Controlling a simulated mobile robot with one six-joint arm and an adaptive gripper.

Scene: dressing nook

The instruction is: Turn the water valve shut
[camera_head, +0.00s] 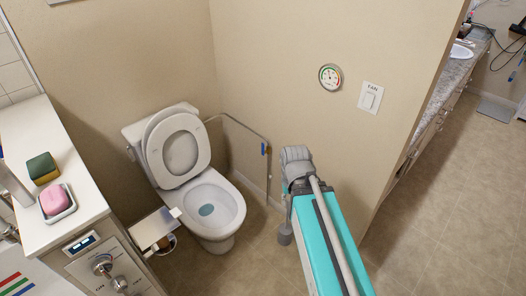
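A small blue valve handle (264,148) sits on a thin grey pipe (240,124) that runs along the wall to the right of the toilet, then bends down toward the floor. The handle looks upright, in line with the downward pipe, but it is small. My teal and grey arm reaches up from the bottom right, with its grey joint to the right of the valve and apart from it in the picture. No gripper fingers can be made out.
A toilet (213,207) with its lid up stands left of the pipe. A counter (45,232) with a soap dish (66,213) and a sponge (42,168) is at left. A dial gauge (330,77) and a fan switch (371,97) are on the wall.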

